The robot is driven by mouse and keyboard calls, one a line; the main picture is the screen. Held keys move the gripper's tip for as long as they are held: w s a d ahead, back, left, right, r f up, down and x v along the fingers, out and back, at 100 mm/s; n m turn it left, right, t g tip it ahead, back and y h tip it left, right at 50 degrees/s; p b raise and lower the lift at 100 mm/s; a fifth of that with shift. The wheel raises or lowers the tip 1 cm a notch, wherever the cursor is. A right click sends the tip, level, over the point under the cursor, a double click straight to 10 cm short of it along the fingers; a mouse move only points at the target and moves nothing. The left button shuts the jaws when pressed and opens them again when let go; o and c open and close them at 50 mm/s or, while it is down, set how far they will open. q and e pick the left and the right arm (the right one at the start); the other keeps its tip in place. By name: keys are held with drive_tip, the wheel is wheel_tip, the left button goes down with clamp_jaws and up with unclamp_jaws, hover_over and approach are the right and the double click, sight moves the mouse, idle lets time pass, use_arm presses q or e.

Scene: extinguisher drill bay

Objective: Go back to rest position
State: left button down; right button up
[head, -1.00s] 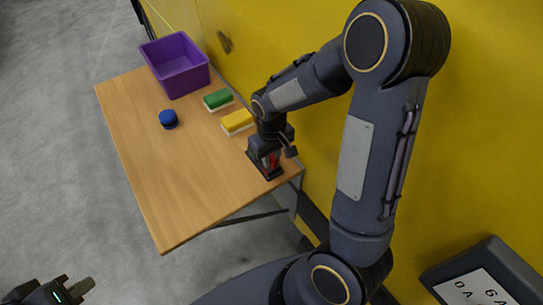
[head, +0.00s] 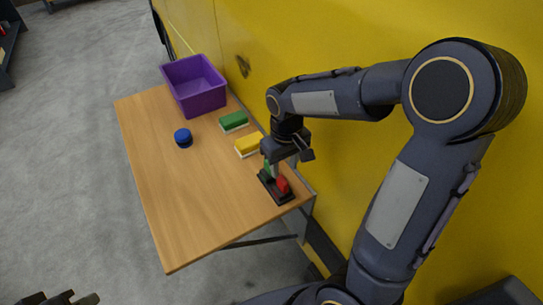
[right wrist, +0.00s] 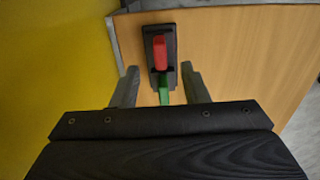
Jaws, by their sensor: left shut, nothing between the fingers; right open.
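My right gripper (head: 272,170) is open above a small black base (head: 270,188) at the near right corner of the wooden table. The base carries a red part (head: 282,184) and a green part (head: 267,168). In the right wrist view, the red part (right wrist: 160,52) and the green part (right wrist: 163,88) lie between and beyond the spread fingers of my right gripper (right wrist: 158,88). I cannot tell whether a finger touches the green part. My left gripper (head: 75,299) shows only in part at the bottom left edge, shut and empty, away from the table.
The wooden table (head: 190,205) holds a purple bin (head: 195,98), a blue round object (head: 183,137), a green block (head: 233,120) and a yellow block (head: 249,144). A yellow wall (head: 350,35) stands close along the right. Grey floor is open at left.

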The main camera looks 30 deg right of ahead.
drive_tip(key=shift+r, duration=0.2)
drive_tip(key=shift+s+r, duration=0.3)
drive_tip(key=s+a+r+m+t+y, duration=0.1)
drive_tip(key=s+a+r+t+y, duration=0.1)
drive_tip(key=s, duration=0.6)
drive_tip(key=s+a+r+m+t+y, duration=0.1)
drive_tip(key=s+a+r+t, duration=0.1)
drive_tip(key=s, duration=0.6)
wheel_tip(320, 180, up, 2)
drive_tip(key=shift+r+m+t+y, duration=0.2)
drive_tip(key=shift+m+t+y, duration=0.15)
drive_tip(key=shift+t, duration=0.45)
drive_tip(key=shift+a, duration=0.1)
